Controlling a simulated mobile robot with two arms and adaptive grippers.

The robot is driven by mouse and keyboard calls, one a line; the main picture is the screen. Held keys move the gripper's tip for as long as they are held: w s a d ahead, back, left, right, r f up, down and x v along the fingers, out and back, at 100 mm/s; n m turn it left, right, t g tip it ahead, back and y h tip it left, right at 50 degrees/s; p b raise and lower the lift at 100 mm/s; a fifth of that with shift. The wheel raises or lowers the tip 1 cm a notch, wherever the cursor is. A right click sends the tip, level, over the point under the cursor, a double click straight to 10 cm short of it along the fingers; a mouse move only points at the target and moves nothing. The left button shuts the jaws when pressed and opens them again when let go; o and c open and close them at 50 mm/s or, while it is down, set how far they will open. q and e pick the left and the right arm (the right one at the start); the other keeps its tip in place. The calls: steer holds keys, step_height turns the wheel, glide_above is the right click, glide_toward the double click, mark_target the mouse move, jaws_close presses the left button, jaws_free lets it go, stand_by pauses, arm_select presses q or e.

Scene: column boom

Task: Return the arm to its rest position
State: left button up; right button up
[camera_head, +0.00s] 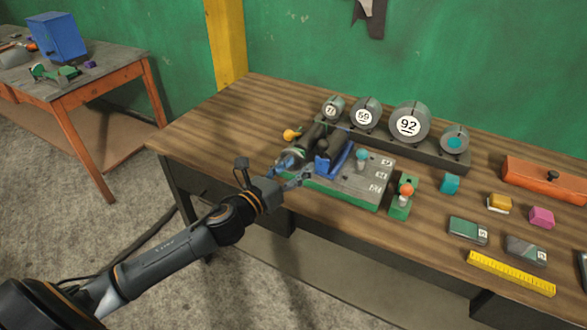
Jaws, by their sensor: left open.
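My left arm comes in from the lower left and reaches over the front edge of the wooden workbench (210,130). My left gripper (291,172) is open at the left front part of a grey and green fixture board (345,190). Its fingers are close to a blue and dark part on the board; I cannot tell whether they touch it. Nothing clearly shows between the fingers. My right gripper is not in view.
Numbered round weights (409,123) stand in a rack behind the board. A green block with an orange knob (402,196), a yellow ruler (511,273) and an orange lidded box (545,180) lie to the right. The bench's left end is clear. Another table (110,72) stands at left.

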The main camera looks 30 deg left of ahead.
arm_select(q)
steer(key=shift+s+a, duration=0.1)
steer(key=shift+s, duration=0.3)
